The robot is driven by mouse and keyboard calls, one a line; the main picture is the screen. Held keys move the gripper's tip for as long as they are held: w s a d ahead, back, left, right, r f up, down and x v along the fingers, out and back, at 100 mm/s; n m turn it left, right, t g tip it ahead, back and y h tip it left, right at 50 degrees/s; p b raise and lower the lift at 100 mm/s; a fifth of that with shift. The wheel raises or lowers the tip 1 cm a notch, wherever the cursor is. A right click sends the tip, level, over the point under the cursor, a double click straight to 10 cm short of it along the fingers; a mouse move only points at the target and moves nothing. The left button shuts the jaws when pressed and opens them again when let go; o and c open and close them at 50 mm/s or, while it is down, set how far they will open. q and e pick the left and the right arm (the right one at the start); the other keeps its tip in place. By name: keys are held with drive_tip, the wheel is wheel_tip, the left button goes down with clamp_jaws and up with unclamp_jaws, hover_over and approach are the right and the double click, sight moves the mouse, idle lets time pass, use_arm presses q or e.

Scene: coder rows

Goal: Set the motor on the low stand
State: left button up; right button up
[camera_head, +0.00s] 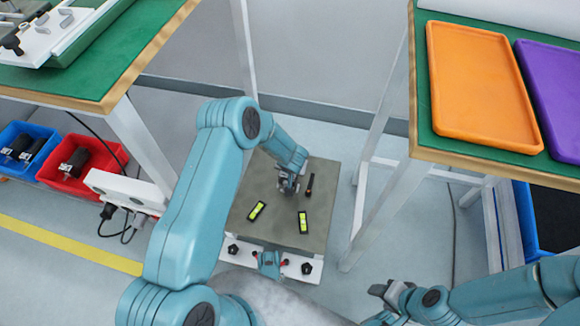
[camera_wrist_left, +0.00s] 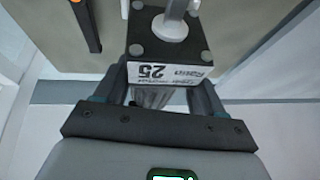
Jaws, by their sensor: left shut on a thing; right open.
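The low stand (camera_head: 270,228) is a small table with a grey-brown top, in the middle of the head view. My left gripper (camera_head: 289,184) is over its far part, pointing down, and largely hides what it holds. In the left wrist view my left gripper (camera_wrist_left: 162,88) is shut on the motor (camera_wrist_left: 180,50), which has a dark square face, a pale shaft and a white label reading 25. I cannot tell whether the motor touches the top. My right gripper (camera_head: 386,295) is open and empty at the lower right, away from the stand.
Two small levels with yellow-green vials (camera_head: 257,211) (camera_head: 303,222) and a black-and-orange tool (camera_head: 309,186) lie on the stand. A red bin (camera_head: 100,150) and a blue bin (camera_head: 25,138) hold dark motors at left. An orange tray (camera_head: 480,85) and a purple tray (camera_head: 555,90) lie on the right bench.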

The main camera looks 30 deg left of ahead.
use_arm(q)
drive_tip(key=shift+f+b, duration=0.75)
drive_tip(key=shift+f, duration=0.5)
drive_tip(key=shift+f, duration=0.35)
idle(0.3)
drive_tip(key=o, duration=1.4)
drive_tip(key=shift+s, duration=0.1)
